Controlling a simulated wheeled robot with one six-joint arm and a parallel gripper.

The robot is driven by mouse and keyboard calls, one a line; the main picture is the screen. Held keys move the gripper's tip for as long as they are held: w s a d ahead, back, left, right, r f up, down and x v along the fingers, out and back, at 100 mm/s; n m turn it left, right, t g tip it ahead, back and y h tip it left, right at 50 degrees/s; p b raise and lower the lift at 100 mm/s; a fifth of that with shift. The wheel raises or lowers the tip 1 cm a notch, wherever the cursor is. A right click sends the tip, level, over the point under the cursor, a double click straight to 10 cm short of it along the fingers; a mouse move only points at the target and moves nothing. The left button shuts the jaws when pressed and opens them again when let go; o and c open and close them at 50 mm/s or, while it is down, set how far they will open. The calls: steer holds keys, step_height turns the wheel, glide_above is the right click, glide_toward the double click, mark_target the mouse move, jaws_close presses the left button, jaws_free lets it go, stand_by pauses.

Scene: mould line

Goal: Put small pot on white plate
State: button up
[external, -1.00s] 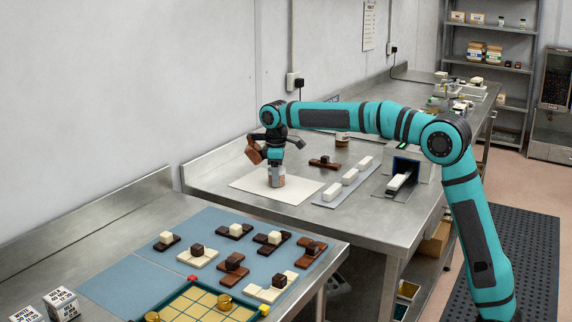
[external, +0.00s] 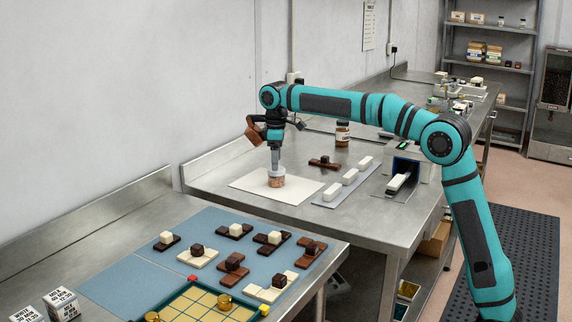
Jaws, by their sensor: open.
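A small pot (external: 277,182), pinkish brown with a pale grey upper part, stands upright on the white plate (external: 305,189), a flat pale rectangle on the steel bench. My gripper (external: 275,165) points straight down directly over the pot. It is open, its tips at or just above the pot's top. I cannot tell whether they touch the pot. The fingers are small and thin in this view.
A grey strip with several white blocks (external: 349,177) lies to the right of the plate. Behind are a dark brown piece (external: 325,163) and a brown jar (external: 342,134). A blue mat (external: 125,285) with chocolate pieces covers the nearer bench.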

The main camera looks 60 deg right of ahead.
step_height(320, 180, up, 6)
steer(key=shift+f, duration=0.1)
stand_by(0.4)
steer(key=s+a+r+m+t, duration=0.15)
steer(key=s+r+t, duration=0.3)
steer(key=s, duration=0.65)
steer(key=s+a+r+m+t, duration=0.15)
steer(key=s+r+t, duration=0.35)
steer(key=s, duration=0.6)
steer(key=s+a+f+m+t, duration=0.1)
steer(key=s+t, duration=0.3)
steer(key=s, duration=0.9)
steer(key=s+a+f+m+t, duration=0.1)
steer(key=s+t, duration=0.3)
steer(key=s, duration=1)
steer(key=shift+a+f, duration=0.45)
steer(key=shift+f, duration=0.35)
